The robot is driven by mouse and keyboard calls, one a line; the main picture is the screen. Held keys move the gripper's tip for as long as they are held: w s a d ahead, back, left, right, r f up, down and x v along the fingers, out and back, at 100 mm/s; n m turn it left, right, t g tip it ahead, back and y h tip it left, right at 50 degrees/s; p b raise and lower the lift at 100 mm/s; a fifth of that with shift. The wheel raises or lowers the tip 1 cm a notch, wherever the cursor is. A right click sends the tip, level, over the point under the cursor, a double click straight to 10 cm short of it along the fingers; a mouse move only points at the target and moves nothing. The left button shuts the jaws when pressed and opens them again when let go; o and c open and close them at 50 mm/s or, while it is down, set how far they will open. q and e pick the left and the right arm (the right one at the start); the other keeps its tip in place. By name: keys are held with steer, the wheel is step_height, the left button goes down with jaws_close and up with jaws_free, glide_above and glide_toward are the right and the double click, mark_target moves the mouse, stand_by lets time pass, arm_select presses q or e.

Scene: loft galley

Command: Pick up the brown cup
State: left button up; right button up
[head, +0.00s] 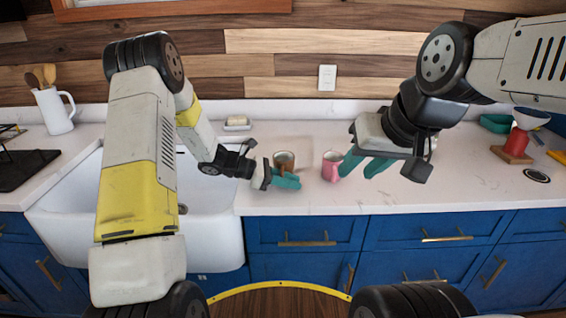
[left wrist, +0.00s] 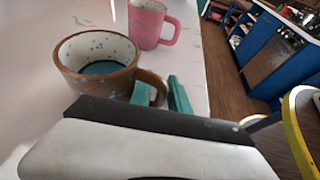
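The brown cup (head: 284,158) stands upright on the white counter right of the sink. In the left wrist view the brown cup (left wrist: 90,82) has a speckled pale inside, something teal in it, and its handle towards my gripper. My left gripper (head: 284,181) is low at the cup's near side. In the left wrist view its teal fingers (left wrist: 162,94) lie either side of the handle's outer part; whether they press on it I cannot tell. My right gripper (head: 364,164) is open and empty, above the counter right of the pink mug.
A pink mug (head: 332,166) stands just right of the brown cup, close to both grippers. The sink (head: 210,200) is left of the cup. A soap dish (head: 237,123) lies behind. The counter's front edge is near the left gripper.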

arm_select(q)
steer(key=shift+c, duration=0.4)
jaws_close()
stand_by(0.9)
